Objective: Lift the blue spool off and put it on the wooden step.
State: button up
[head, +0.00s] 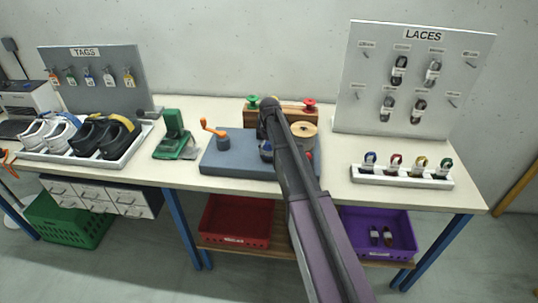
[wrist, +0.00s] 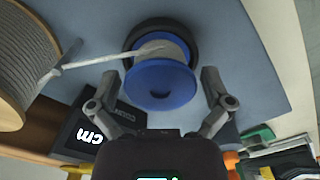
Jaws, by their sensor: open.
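The blue spool (wrist: 162,84) sits on a dark round base on the blue-grey board (wrist: 232,52) in the wrist view, with white cord around it. A strand runs from it to the large wooden reel (wrist: 12,75) at left. My gripper (wrist: 160,86) is open, one finger on each side of the spool, with gaps visible. In the head view my arm hides most of the spool. The wooden step (head: 285,115) stands behind the board, with a green spool (head: 253,101) and a red spool (head: 309,104) on it; my arm crosses in front of its middle.
A dark counter box (wrist: 88,137) is close to my left finger. An orange crank (head: 214,128) is on the board's left, and a green press (head: 175,137) is beyond it.

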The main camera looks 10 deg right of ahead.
jog(key=shift+f, duration=0.35)
dwell(0.4)
jog(key=c, duration=1)
jog(key=shift+r, duration=0.2)
jog(key=shift+c, duration=0.2)
notch_tip(320, 180, up, 3)
jog(key=p, duration=0.3)
jog(key=s+a+r+p, duration=0.1)
jog(key=s+a, duration=0.1)
jog(key=s, duration=1.4)
jog(key=shift+r+p, duration=0.3)
jog(key=shift+p, duration=0.05)
jog(key=shift+a, duration=0.1)
